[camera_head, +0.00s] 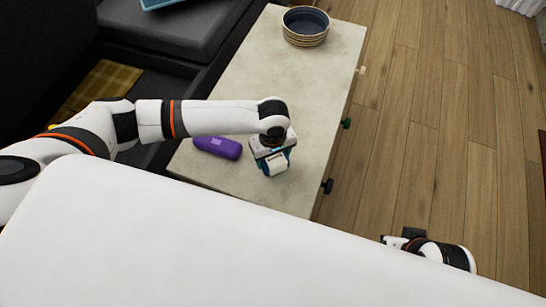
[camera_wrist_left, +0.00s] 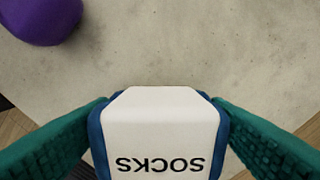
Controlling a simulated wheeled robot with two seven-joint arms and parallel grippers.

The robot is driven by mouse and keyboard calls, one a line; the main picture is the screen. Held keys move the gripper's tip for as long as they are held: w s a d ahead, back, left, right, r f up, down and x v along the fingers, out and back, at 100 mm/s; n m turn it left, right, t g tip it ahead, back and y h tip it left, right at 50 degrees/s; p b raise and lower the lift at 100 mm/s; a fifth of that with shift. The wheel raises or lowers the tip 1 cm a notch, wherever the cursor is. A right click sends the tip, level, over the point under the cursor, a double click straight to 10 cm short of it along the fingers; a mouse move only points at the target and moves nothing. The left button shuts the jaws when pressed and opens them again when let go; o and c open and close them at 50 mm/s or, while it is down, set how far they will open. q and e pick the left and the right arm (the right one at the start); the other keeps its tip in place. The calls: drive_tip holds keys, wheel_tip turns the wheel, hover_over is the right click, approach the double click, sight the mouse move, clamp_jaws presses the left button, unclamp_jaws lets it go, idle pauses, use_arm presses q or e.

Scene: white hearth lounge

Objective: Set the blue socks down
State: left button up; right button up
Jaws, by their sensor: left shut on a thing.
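The blue socks (camera_head: 276,165) are a small bundle with a white band over blue sides. In the left wrist view the band of the socks (camera_wrist_left: 160,135) reads SOCKS, upside down. My left gripper (camera_head: 272,150) is shut on them, with a green finger pressed to each side. They are over the near part of the pale stone-topped table (camera_head: 265,90); I cannot tell whether they touch it. Part of my right arm's end shows at the lower right of the head view, with its fingers not clear.
A purple case (camera_head: 217,147) lies on the table just left of the socks; it also shows in the left wrist view (camera_wrist_left: 40,18). The table's middle is clear. A dark sofa (camera_head: 180,30) borders the left, wooden floor the right.

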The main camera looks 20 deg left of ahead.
use_arm(q)
drive_tip(key=shift+f, duration=0.7)
use_arm(e)
drive_tip(key=shift+f, duration=0.3)
use_arm(q)
drive_tip(key=o, duration=1)
drive_tip(key=shift+c, duration=0.2)
